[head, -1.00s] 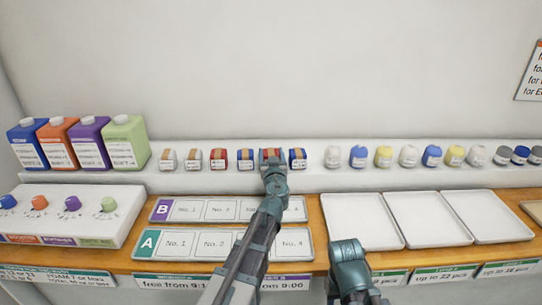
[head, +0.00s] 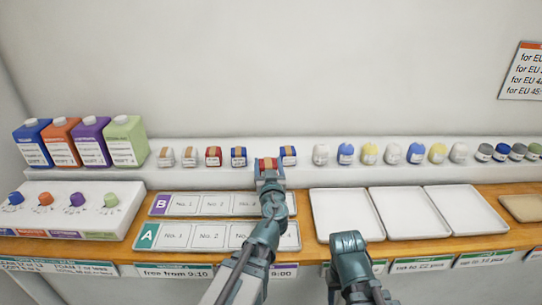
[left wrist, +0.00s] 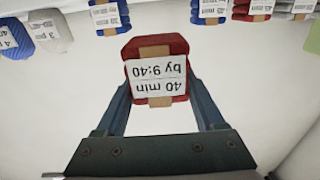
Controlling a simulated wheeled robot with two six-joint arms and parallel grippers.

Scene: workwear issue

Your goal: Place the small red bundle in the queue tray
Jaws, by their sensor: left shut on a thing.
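The small red bundle (head: 268,164) has a tan band, and its white label reads "40 min by 9:40" upside down in the left wrist view (left wrist: 157,72). My left gripper (head: 269,178) is shut on it, with one finger on each side, and holds it in front of the shelf. Two strip trays with numbered cells lie on the counter: tray B (head: 160,204) behind and tray A (head: 148,237) in front. The cells I can see look empty. My left arm covers their right part.
The white shelf (head: 400,172) carries a row of banded bundles, including another red one (head: 213,156), and several plain rolls. Coloured jugs (head: 90,145) and a knob panel (head: 70,220) stand left. Empty white trays (head: 345,215) lie right of the strip trays.

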